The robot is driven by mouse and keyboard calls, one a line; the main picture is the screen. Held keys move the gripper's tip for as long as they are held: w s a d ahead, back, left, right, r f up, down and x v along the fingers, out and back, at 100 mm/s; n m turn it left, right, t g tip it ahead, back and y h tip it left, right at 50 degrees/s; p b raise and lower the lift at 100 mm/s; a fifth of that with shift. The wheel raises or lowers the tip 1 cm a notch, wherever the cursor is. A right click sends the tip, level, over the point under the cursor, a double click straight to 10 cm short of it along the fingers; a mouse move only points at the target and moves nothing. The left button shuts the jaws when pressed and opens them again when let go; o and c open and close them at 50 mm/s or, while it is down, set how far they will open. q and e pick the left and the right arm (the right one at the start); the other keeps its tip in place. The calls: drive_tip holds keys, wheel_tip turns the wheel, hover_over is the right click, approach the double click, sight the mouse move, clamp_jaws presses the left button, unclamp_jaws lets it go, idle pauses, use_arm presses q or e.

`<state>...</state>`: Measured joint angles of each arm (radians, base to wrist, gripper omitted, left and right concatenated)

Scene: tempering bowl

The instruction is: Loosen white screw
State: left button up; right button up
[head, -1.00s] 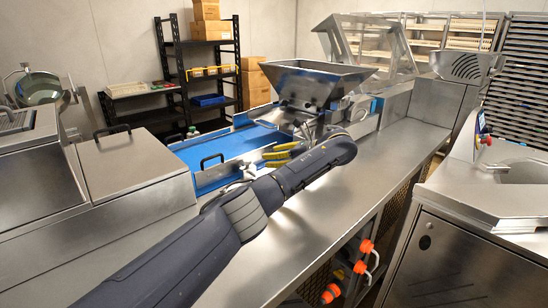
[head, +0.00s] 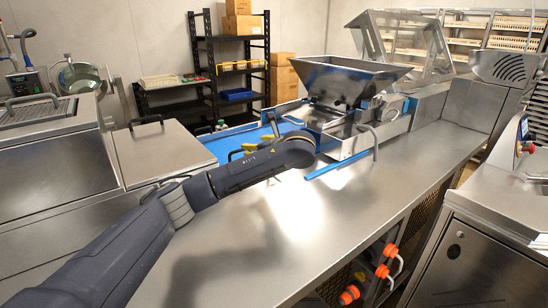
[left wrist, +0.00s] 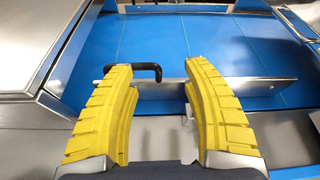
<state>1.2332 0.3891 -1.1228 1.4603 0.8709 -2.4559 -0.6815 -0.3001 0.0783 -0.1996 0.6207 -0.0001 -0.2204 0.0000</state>
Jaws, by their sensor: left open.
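My left gripper (head: 258,144) is over the blue belt, its yellow fingers partly behind my wrist in the head view. In the left wrist view the open gripper (left wrist: 158,70) has no object held between its fingers. A black handle (left wrist: 146,67) and an upright metal plate (left wrist: 225,88) lie beyond and between the fingers. No white screw is clear in the head view, where my arm covers part of that area. My right gripper is out of view.
The blue belt (left wrist: 225,45) runs under the gripper. A metal hopper (head: 345,78) stands at its right. A lidded steel box (head: 165,152) is at the left. A blue bar (head: 338,165) borders the machine. The steel counter (head: 370,195) in front is clear.

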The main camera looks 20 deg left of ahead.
use_arm(q)
drive_tip(key=s+d+m+t+h, duration=0.4)
drive_tip(key=s+d+m+h, duration=0.35)
drive_tip(key=s+d, duration=0.2)
drive_tip(key=shift+m+y, duration=0.25)
drive_tip(key=shift+m, duration=0.1)
drive_tip(key=x, duration=1.6)
drive_tip(key=shift+w+a+r, duration=0.15)
drive_tip(key=shift+w+a, duration=0.25)
drive_tip(key=shift+c, duration=0.3)
clamp_jaws()
drive_tip(key=shift+r, duration=0.1)
drive_tip(key=shift+r, duration=0.1)
